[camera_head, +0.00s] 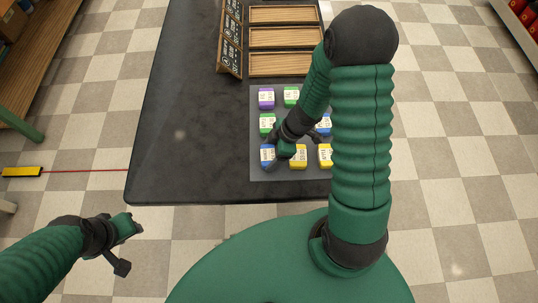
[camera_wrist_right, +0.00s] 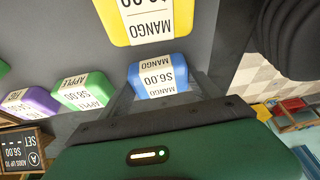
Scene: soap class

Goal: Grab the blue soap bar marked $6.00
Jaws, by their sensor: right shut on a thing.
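The blue soap bar (camera_head: 267,155) is at the front left corner of the grey mat (camera_head: 258,177). In the right wrist view the blue bar (camera_wrist_right: 158,78) shows a white label reading MANGO and $6.00. My right gripper (camera_head: 280,151) has come down over it and is shut on it; the wrist view shows a finger on either side of the bar. I cannot tell whether the bar is off the mat. My left gripper (camera_head: 130,246) is open and empty, left of the table's front edge, above the floor.
A yellow bar (camera_head: 298,157) is right beside it, and a green bar (camera_head: 267,122) and a purple bar (camera_head: 266,97) are behind it. My right arm hides part of the mat. Wooden trays (camera_head: 282,64) and black price signs (camera_head: 230,45) stand at the back. The table's left side (camera_head: 180,130) is clear.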

